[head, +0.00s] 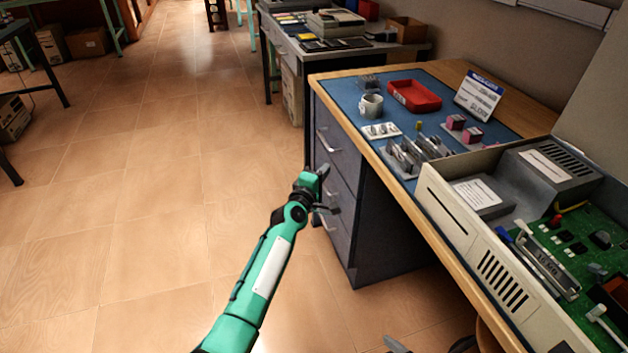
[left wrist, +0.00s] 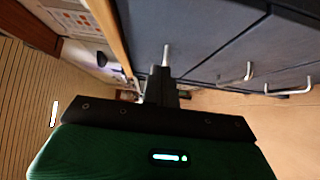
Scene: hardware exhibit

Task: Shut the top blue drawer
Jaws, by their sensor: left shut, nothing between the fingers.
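The blue-grey drawer cabinet stands under the workbench, its drawers stacked with metal bar handles. The top blue drawer (head: 338,132) is just below the tabletop. Its front looks nearly flush in the head view, and I cannot tell how large any gap is. In the left wrist view its handle (left wrist: 166,55) sticks out just beyond my fingers. My left gripper (head: 322,178) is shut and empty, close in front of the drawer fronts, below the top handle in the head view. Its fingers also show in the left wrist view (left wrist: 161,85); contact is unclear. Grey tips at the head view's bottom edge may be my right gripper.
The workbench's wooden edge (head: 432,228) overhangs the cabinet. The tiled floor (head: 150,200) left of the cabinet is clear. Another desk stands behind.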

